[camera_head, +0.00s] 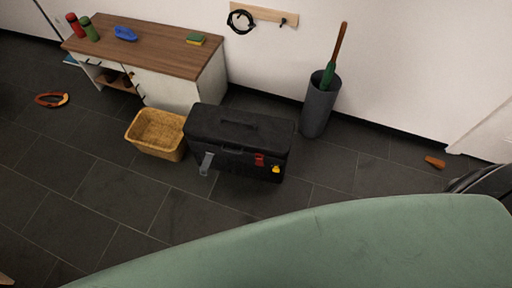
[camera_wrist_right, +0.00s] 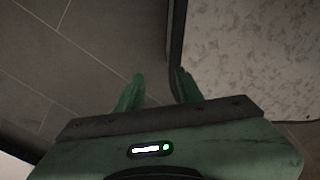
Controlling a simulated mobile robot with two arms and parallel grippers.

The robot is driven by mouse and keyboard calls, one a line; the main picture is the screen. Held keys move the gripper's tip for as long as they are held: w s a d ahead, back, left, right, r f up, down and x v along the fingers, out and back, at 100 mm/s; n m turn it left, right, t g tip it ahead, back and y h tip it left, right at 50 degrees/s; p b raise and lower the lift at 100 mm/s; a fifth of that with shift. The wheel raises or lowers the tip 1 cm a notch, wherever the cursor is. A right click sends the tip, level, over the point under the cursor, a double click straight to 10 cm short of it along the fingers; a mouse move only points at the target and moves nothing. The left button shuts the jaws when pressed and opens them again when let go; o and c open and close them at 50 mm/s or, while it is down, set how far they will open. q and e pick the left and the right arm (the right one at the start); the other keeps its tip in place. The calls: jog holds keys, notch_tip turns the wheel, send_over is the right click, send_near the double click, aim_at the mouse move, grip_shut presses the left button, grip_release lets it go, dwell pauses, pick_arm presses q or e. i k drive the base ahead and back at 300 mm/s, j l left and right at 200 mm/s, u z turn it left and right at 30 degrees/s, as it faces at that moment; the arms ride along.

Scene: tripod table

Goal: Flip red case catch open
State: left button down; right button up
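A black case (camera_head: 238,138) with a handle on its lid stands on the floor near the middle of the head view. A red catch (camera_head: 259,160) sits on its front face toward the right. A grey catch (camera_head: 207,162) hangs out from the front at the left. My right gripper (camera_wrist_right: 160,88) shows in the right wrist view with its two green fingers apart and nothing between them. The case does not show clearly in that view. My left gripper is not in either view.
A yellow tag (camera_head: 276,169) hangs by the red catch. A wicker basket (camera_head: 157,133) stands left of the case, before a wooden-topped cabinet (camera_head: 150,46). An umbrella bin (camera_head: 319,105) stands behind right. My green body covers the lower right. Floor before the case is clear.

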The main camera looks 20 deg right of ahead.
aim_at(259, 161)
jog(key=j+z, duration=0.25)
jog(key=j, duration=0.2)
jog(key=k+j+z, duration=0.1)
jog(key=j+z, duration=0.15)
jog(key=j, duration=0.15)
jog(key=k+j+z, duration=0.1)
jog(key=j+z, duration=0.15)
jog(key=j, duration=0.2)
